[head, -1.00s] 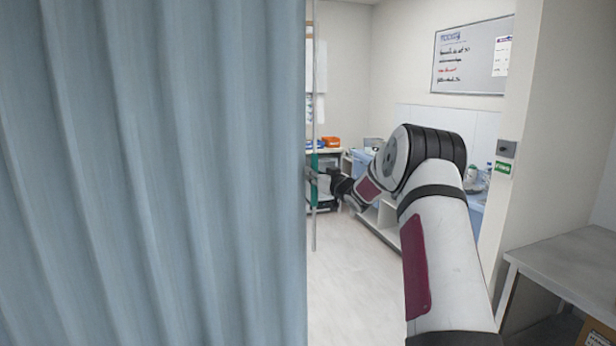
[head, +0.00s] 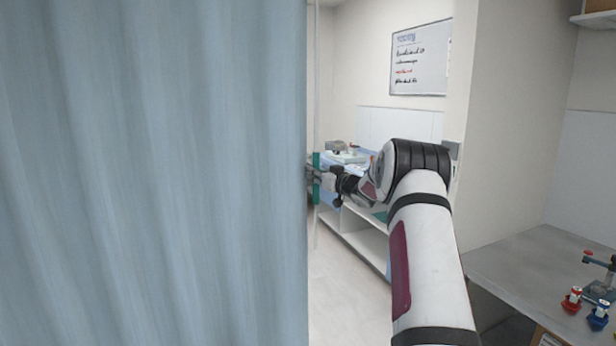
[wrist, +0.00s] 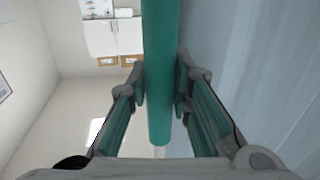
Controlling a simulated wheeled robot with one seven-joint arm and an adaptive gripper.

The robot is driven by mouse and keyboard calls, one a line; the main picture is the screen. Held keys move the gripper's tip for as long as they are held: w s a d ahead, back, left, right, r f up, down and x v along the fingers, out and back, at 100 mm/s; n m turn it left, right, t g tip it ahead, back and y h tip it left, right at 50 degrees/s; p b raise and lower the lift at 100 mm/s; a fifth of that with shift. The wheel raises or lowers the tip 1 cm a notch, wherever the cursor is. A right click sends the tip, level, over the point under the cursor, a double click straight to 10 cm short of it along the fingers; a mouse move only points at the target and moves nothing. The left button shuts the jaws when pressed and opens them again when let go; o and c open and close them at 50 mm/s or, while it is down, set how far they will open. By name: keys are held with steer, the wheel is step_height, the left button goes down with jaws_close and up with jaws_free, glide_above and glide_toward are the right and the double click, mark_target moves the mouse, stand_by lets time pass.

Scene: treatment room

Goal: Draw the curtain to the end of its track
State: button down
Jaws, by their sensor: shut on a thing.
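The blue-grey curtain (head: 150,170) hangs in folds and fills the left half of the head view; its free edge is near the picture's middle. A thin pale rod (head: 317,80) with a green grip (head: 316,190) hangs beside that edge. My gripper (head: 314,175) is at the edge with its fingers partly hidden. In the wrist view, the green grip (wrist: 160,60) runs between the two fingers of my gripper (wrist: 161,88), which are closed on its sides. The curtain (wrist: 255,60) is right of it there. The curtain's track is not in view.
A grey table (head: 540,265) with red and blue items (head: 585,300) stands at the right. A wall end (head: 480,130) is behind my arm. A low counter (head: 355,235) and a whiteboard (head: 420,58) are beyond. Some floor (head: 340,300) is clear.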

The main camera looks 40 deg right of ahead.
steer(key=shift+s+d, duration=0.2)
steer(key=shift+d, duration=0.35)
steer(key=shift+d, duration=0.1)
steer(key=c, duration=1.4)
jaws_free()
steer(key=shift+d, duration=0.1)
steer(key=shift+c, duration=0.2)
steer(key=s+a, duration=0.1)
steer(key=s, duration=1.1)
steer(key=shift+a, duration=0.15)
